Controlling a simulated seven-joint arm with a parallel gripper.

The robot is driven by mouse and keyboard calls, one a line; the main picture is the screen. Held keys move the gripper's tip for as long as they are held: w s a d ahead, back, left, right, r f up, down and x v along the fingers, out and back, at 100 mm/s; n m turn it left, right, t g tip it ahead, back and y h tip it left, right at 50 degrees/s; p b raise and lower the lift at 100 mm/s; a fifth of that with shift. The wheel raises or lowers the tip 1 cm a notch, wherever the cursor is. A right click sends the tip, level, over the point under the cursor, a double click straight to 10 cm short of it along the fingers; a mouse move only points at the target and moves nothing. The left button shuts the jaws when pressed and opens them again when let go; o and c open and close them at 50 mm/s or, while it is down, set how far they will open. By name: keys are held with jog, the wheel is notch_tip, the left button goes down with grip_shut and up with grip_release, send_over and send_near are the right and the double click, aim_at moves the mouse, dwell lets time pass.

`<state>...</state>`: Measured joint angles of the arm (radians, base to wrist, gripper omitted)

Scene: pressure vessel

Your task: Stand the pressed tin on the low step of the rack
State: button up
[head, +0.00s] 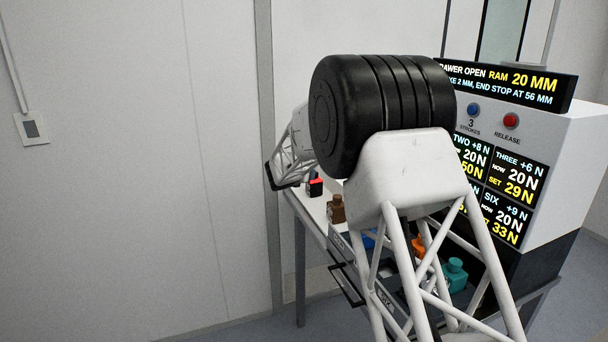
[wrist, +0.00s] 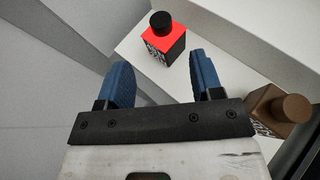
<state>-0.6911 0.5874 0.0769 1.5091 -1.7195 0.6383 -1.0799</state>
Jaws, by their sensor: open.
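A black tin with a red top face and a round black cap (wrist: 165,38) stands upright on a white surface (wrist: 135,48) in the wrist view. It also shows small in the head view (head: 315,188). My gripper (wrist: 160,72) is open, with its two blue fingers apart and nothing seen held between them. The red-topped tin appears just past the fingertips, apart from them. A brown tin (wrist: 278,108) is right of the fingers, partly hidden by my gripper; the head view shows it too (head: 337,208). I cannot tell which tin is the pressed one.
A white machine (head: 575,150) carries lit displays reading drawer open, ram 20 mm, and a blue and a red button (head: 511,121). Orange (head: 418,246) and teal (head: 456,276) containers sit low behind my arm, partly hidden. A higher white ledge (wrist: 265,45) rises right of the red-topped tin.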

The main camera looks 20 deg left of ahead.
dwell(0.8)
jog(key=s+d+r+m+g+h, duration=0.1)
jog(key=s+d+r+m, duration=0.15)
jog(key=d, duration=0.65)
jog(key=s+d+r+m+g+h, duration=0.15)
jog(key=d+r+m, duration=0.25)
jog(key=d, duration=0.4)
jog(key=s+d+r+m+h, duration=0.1)
jog(key=s+d+r+m, duration=0.2)
jog(key=d, duration=0.6)
jog(key=s+d+r+m+g+h, duration=0.1)
jog(key=s+d+r+m+g, duration=0.15)
jog(key=s+d+m, duration=0.55)
jog(key=s+d+r+m+g, duration=0.1)
jog(key=s+d+r+m, duration=0.15)
jog(key=s+d, duration=0.7)
jog(key=s+d+m+g, duration=0.3)
jog(key=s+d+m, duration=0.4)
jog(key=s+d, duration=0.9)
jog(key=s+d+f+m+g+y, duration=0.1)
jog(key=s+f+m+y, duration=0.1)
jog(key=s, duration=0.8)
jog(key=s+d+f+m+g+y, duration=0.1)
jog(key=s+d+f+m+y, duration=0.1)
jog(key=s+f+m, duration=0.2)
jog(key=s+m, duration=0.3)
jog(key=s, duration=0.4)
jog(key=shift+s+f, duration=0.3)
